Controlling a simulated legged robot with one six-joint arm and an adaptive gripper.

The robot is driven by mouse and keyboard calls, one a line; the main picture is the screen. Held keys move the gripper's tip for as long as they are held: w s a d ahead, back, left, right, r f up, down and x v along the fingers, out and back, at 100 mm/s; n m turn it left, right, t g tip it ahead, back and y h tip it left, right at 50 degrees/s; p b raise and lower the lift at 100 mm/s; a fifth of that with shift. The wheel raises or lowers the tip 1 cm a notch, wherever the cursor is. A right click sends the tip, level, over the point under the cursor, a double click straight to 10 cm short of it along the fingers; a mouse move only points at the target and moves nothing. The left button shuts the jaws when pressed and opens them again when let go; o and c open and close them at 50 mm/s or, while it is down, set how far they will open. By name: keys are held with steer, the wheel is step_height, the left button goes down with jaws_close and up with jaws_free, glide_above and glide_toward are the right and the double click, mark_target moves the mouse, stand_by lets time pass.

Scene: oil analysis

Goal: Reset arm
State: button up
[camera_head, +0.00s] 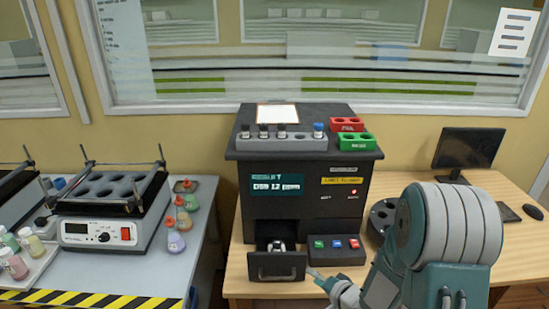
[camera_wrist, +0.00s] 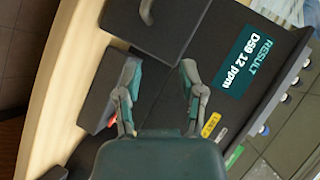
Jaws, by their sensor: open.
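My arm fills the lower right of the head view, and my gripper (camera_head: 318,275) is partly seen just right of the open drawer (camera_head: 277,268). In the wrist view my gripper (camera_wrist: 158,68) has its two fingers spread, with nothing between them. The black analyzer (camera_head: 305,215) stands on the wooden desk, and its screen (camera_head: 276,184) shows a result, which reads as 12 ppm in the wrist view (camera_wrist: 243,62). The drawer is pulled out with a small object (camera_head: 277,246) inside. The button box (camera_head: 337,250) with green, blue and red buttons is beside the drawer.
A grey rack (camera_head: 282,142) with several vials, a red holder (camera_head: 347,125) and a green holder (camera_head: 356,142) sit on the analyzer. A round black holder (camera_head: 382,214) is close to my arm. A monitor (camera_head: 468,152) stands at right, a shaker (camera_head: 110,205) at left.

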steer(key=s+d+r+n+g+h, duration=0.1)
steer(key=s+d+r+n+h, duration=0.2)
steer(key=r, duration=0.5)
steer(key=s+d+r+g+h, duration=0.1)
steer(key=s+d+r+h, duration=0.1)
steer(key=d+r+h, duration=0.45)
steer(key=s+a+r+n+g+y, duration=0.1)
steer(key=s+r, duration=0.3)
steer(key=s, duration=0.5)
steer(key=s+a+r+n+g+y, duration=0.1)
steer(key=s+a+r+n+g, duration=0.1)
steer(key=s, duration=0.7)
step_height(320, 180, up, 3)
steer(key=a+n, duration=0.1)
steer(key=a, duration=0.1)
steer(key=shift+s+a+g, duration=0.3)
steer(key=shift+s+a, duration=0.05)
steer(key=shift+s, duration=0.05)
